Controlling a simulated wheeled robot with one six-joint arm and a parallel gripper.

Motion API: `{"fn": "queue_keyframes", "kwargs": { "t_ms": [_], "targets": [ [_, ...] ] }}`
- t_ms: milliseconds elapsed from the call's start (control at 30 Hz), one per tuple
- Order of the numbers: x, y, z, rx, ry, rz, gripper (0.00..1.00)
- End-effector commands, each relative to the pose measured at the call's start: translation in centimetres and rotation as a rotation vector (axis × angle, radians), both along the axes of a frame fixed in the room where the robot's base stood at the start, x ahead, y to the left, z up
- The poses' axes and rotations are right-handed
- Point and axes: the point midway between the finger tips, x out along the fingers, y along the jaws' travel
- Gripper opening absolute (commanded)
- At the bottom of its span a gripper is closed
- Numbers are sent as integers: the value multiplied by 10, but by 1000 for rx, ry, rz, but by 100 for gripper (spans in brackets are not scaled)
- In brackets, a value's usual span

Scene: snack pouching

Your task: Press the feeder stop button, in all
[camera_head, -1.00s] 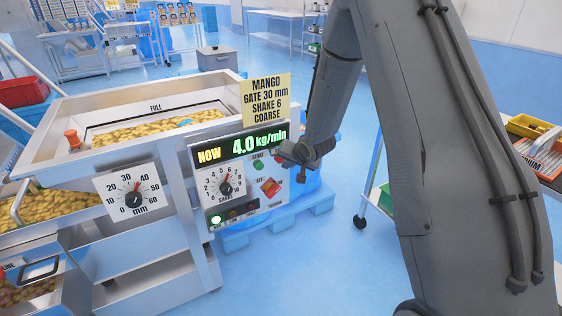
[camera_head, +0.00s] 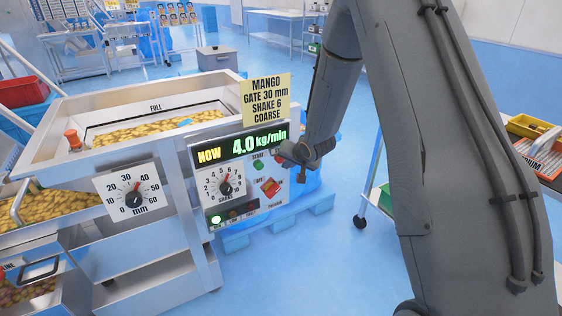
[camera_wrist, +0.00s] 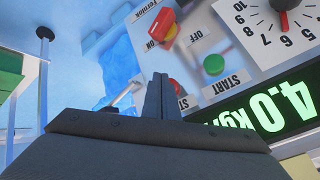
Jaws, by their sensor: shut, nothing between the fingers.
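The feeder's control panel (camera_head: 248,208) is in the middle of the head view. The red stop button (camera_wrist: 177,87) shows only in part in the wrist view, just beside my shut fingers, which hide the rest. My gripper (camera_wrist: 160,80) is shut and empty, its tips close to the panel face at that button; I cannot tell whether they touch it. In the head view, my gripper (camera_head: 284,151) is at the panel's right side. The green START button (camera_wrist: 214,64) is next to the red one, and also shows in the head view (camera_head: 258,165).
A red-and-yellow ON/OFF switch (camera_wrist: 163,27) is near the fingers. The display (camera_head: 243,146) reads 4.0 kg/min and a green lamp (camera_head: 216,219) is lit. A shake dial (camera_head: 225,187) is on the panel's left. A cart (camera_head: 375,200) stands at the right.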

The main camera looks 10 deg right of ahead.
Motion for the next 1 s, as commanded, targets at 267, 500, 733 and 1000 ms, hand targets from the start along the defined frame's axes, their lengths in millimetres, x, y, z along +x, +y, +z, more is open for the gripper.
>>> {"fn": "queue_keyframes", "kwargs": {
  "t_ms": [267,500,733,1000],
  "targets": [
    [0,0,0,0,0,0,0],
    [1,0,0,0,0,0,0],
    [7,3,1,0,0,0,0],
    [8,3,0,0,0,0,0]
  ]
}}
